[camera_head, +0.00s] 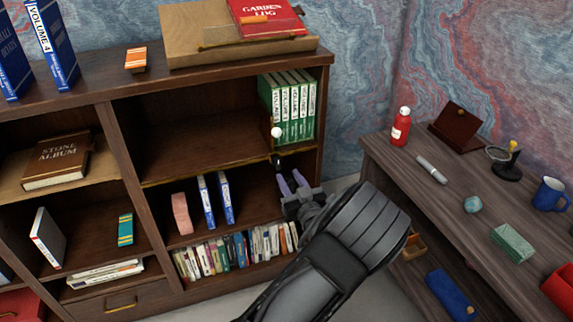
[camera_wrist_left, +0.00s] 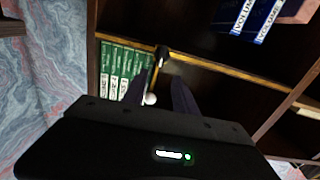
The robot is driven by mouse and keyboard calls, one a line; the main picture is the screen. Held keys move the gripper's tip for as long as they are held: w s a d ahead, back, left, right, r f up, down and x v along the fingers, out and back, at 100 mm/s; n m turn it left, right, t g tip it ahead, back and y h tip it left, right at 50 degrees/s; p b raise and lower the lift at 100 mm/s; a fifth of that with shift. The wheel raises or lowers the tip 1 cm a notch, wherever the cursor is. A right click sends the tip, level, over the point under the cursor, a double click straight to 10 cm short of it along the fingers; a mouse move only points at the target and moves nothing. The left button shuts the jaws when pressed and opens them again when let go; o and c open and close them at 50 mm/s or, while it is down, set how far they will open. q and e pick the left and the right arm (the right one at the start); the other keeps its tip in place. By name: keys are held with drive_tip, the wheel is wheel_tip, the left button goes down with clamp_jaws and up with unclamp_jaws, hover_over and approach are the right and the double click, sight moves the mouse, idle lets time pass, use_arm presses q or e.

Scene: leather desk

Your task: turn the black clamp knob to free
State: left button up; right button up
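A small black knob (camera_head: 277,161) sits at the front edge of the middle shelf, below a white ball (camera_head: 277,132). In the left wrist view the black knob (camera_wrist_left: 162,52) is on the brass-coloured shelf edge, beyond my fingers, and the white ball (camera_wrist_left: 150,98) shows between them. My left gripper (camera_head: 289,174) is open, with its two fingers apart just below and right of the knob. The left gripper (camera_wrist_left: 158,85) shows nothing held between its fingers. I cannot tell whether a finger touches the knob. My right gripper is not in view.
Green volumes (camera_head: 290,105) stand on the shelf behind the knob. Blue volumes (camera_head: 216,200) and a row of books (camera_head: 235,250) are below. A desk (camera_head: 480,210) stands to the right with a red bottle (camera_head: 401,127) and a magnifier stand (camera_head: 508,165). The middle shelf's left part is clear.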

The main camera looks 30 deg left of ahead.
sight(279, 161)
use_arm(q)
drive_tip(key=shift+a, duration=0.1)
drive_tip(key=x, duration=0.7)
drive_tip(key=shift+w+a+f, duration=0.15)
drive_tip(key=shift+w+a, duration=0.05)
drive_tip(key=shift+a, duration=0.1)
clamp_jaws()
idle(0.3)
